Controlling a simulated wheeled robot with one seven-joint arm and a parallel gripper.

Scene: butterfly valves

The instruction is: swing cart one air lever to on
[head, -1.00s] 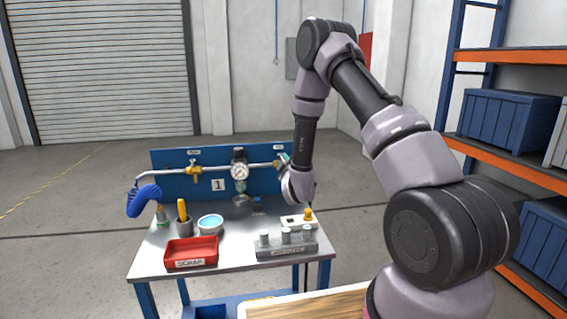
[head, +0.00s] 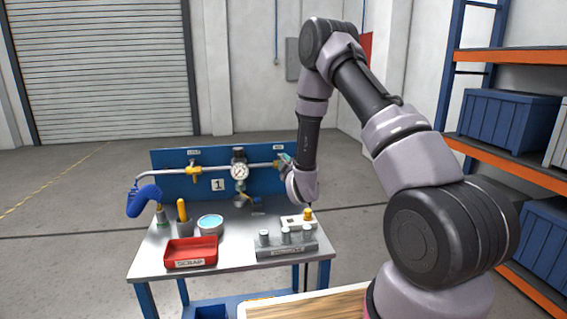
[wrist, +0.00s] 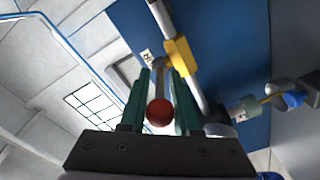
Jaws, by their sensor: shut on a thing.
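The cart's blue back panel (head: 217,186) carries a pipe with a yellow valve (head: 193,170) at left and another valve at the right end, by my gripper (head: 284,160). My gripper is mostly hidden by my wrist in the head view. In the wrist view, my gripper's teal fingers (wrist: 160,103) are shut around a lever with a red ball knob (wrist: 159,112). The lever leads up toward the yellow valve body (wrist: 177,56) on the pipe. I cannot tell its exact angle to the pipe.
A gauge (head: 239,171) sits mid-pipe, above a number 1 plate (head: 217,185). On the cart top (head: 232,243) are a red scrap tray (head: 191,252), a blue-topped bowl (head: 210,224) and a grey rack (head: 286,246). A blue nozzle (head: 143,200) hangs at left.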

